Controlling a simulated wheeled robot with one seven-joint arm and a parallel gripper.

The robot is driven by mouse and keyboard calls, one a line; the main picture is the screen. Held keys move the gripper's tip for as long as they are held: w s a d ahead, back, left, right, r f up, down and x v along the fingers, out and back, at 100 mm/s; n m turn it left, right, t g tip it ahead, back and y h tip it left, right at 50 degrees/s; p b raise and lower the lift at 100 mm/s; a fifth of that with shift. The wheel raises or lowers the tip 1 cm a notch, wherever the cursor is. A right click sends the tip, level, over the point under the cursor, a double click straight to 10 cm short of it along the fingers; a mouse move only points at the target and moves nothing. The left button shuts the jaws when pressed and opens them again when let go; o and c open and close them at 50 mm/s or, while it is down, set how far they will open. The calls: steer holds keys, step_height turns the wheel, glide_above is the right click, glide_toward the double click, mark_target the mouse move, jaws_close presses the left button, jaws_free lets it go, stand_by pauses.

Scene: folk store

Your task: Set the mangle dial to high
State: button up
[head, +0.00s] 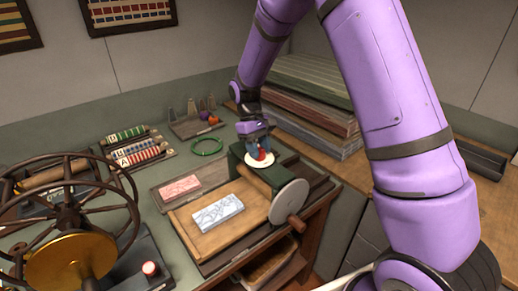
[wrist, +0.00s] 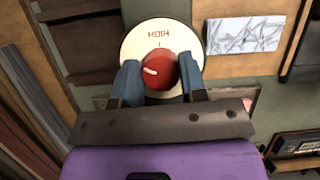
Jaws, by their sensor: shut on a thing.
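The mangle (head: 237,165) has a dark green body, a wooden roller and a pale side wheel with a wooden handle. On its top is a round white dial plate (head: 257,164) with a red knob (head: 263,155). In the wrist view the red knob (wrist: 161,72) sits in the middle of the white plate (wrist: 133,46). The word HIGH is upside down at the plate's top edge, with a short tick below it. The knob's white mark points left, away from that tick. My gripper (wrist: 160,80) is shut on the knob, one blue finger on each side.
A grey-white printed block (head: 217,212) and a pink one (head: 180,187) lie by the mangle. A large spoked wheel (head: 70,205) stands at the left. Stacked boards (head: 310,100) rise close behind my gripper. A green ring (head: 207,146) lies on the bench.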

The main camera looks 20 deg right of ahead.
steer(key=m+y, duration=0.1)
steer(key=m, duration=0.2)
steer(key=m+y, duration=0.1)
steer(key=m, duration=0.2)
steer(key=shift+m+y, duration=0.3)
steer(key=m+y, duration=0.1)
steer(key=m, duration=0.1)
steer(key=m+t, duration=0.1)
steer(key=m, duration=0.2)
steer(key=shift+s+y, duration=0.1)
steer(key=shift+y, duration=0.3)
steer(key=shift+m, duration=0.4)
steer(key=o, duration=0.9)
steer(key=shift+d+r, duration=0.1)
steer(key=v, duration=1)
steer(key=shift+r, duration=0.3)
steer(key=shift+d, duration=0.1)
